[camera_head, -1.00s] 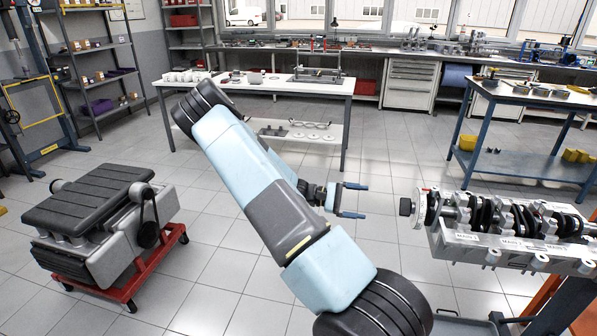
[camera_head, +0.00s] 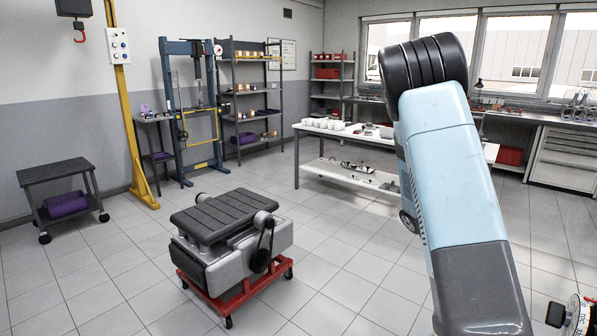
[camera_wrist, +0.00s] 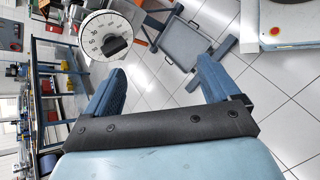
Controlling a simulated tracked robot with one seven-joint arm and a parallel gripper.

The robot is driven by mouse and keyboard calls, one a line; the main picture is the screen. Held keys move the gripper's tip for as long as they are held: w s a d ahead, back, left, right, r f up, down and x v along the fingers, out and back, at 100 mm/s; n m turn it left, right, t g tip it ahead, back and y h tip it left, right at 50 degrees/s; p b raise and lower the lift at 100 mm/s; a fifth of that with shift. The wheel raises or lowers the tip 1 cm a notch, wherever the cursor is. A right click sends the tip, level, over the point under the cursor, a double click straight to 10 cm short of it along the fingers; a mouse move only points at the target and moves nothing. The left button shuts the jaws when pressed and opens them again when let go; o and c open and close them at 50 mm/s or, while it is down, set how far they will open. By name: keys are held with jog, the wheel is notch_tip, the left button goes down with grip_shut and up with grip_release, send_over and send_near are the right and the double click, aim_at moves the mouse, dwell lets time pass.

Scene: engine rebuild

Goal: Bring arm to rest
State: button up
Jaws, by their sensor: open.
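My gripper (camera_wrist: 160,78) shows in the wrist view with its two blue fingers spread wide and nothing between them. In the head view my blue and grey arm rises at the right, and the gripper is out of sight. In the wrist view, a white round dial with degree marks (camera_wrist: 92,35) and a black hub lies beyond the left finger. I cannot tell how far it is from the finger. A dial of the same kind (camera_head: 580,316) is cut off at the head view's lower right corner.
In the head view, an engine on a red wheeled stand (camera_head: 228,306) stands on the floor. A white table (camera_head: 325,134) stands behind it, and a dark cart (camera_head: 55,173) is at left. The wrist view shows a blue floor frame (camera_wrist: 180,40). Tiled floor is open around the engine.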

jog(key=s+a+r+t+y, duration=0.3)
jog(key=s+a+r+t, duration=0.3)
jog(key=a+r, duration=0.4)
jog(key=s+a+r+t+y, duration=0.4)
jog(key=s+a+r+t, duration=0.3)
jog(key=r, duration=0.8)
jog(key=s+a, duration=0.2)
jog(key=a, duration=0.2)
jog(key=shift+s+a+r+t, duration=0.2)
jog(key=shift+s+t, duration=0.1)
